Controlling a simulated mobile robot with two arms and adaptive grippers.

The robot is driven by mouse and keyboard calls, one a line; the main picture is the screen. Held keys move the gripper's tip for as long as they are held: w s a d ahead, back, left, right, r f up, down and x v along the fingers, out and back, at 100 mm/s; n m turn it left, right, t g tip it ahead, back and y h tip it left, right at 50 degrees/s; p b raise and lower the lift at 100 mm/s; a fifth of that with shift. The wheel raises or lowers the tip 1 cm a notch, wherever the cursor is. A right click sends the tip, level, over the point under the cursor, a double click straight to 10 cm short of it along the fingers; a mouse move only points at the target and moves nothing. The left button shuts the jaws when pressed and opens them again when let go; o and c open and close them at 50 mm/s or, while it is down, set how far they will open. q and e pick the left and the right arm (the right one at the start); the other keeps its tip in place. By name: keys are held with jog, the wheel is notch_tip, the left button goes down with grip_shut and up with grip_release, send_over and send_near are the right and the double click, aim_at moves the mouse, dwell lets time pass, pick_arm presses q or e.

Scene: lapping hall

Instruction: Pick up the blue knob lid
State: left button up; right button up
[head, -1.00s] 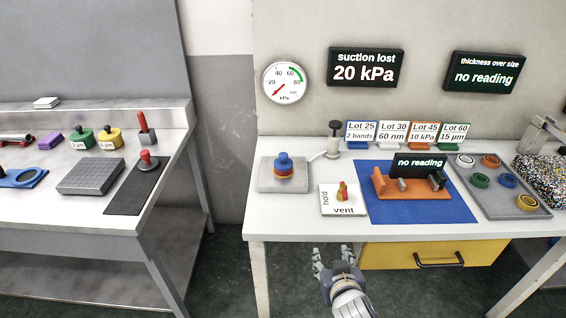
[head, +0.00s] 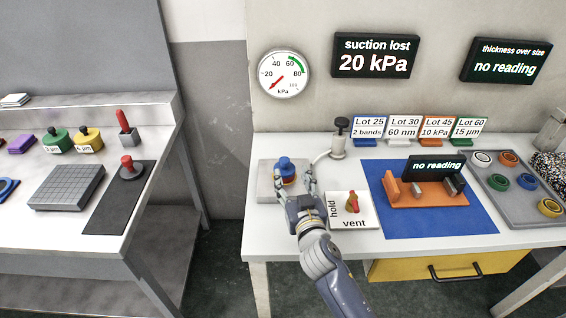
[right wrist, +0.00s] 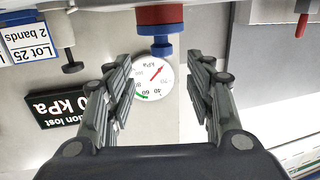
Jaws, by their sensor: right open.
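The blue knob lid (head: 287,164) sits upright on a red and orange round piece (head: 289,181) on a square grey plate (head: 265,182) at the table's left end. In the right wrist view, which is upside down, the blue lid (right wrist: 156,29) with its knob shows beyond the fingertips, roughly midway between them, touching neither. My right gripper (head: 293,184) is open and empty, its fingers spread in front of the lid and partly covering the stack. In the wrist view, the right gripper (right wrist: 160,65) has both fingers wide apart. My left gripper is out of view.
The hold/vent plate (head: 341,219) with its red and yellow knob lies close right of my wrist. A black-topped fitting (head: 340,135) with a hose stands behind the plate. The blue mat (head: 440,225) with an orange fixture is farther right. The gauge (head: 283,76) hangs behind.

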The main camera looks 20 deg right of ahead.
aim_at(285, 164)
jog(key=w, duration=0.3)
jog(key=shift+w+d, duration=0.15)
jog(key=shift+w, duration=0.05)
jog(key=shift+w+f, duration=0.15)
jog(key=shift+w, duration=0.05)
jog(key=w, duration=0.4)
jog(key=shift+w+f+p, duration=0.25)
jog(key=shift+f+p, duration=0.05)
jog(key=shift+p, duration=0.05)
jog(key=shift+w, duration=0.35)
jog(key=shift+c, duration=1.1)
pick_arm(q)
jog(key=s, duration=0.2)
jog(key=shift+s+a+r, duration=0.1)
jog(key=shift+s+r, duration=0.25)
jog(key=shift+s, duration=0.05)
pick_arm(e)
grip_shut()
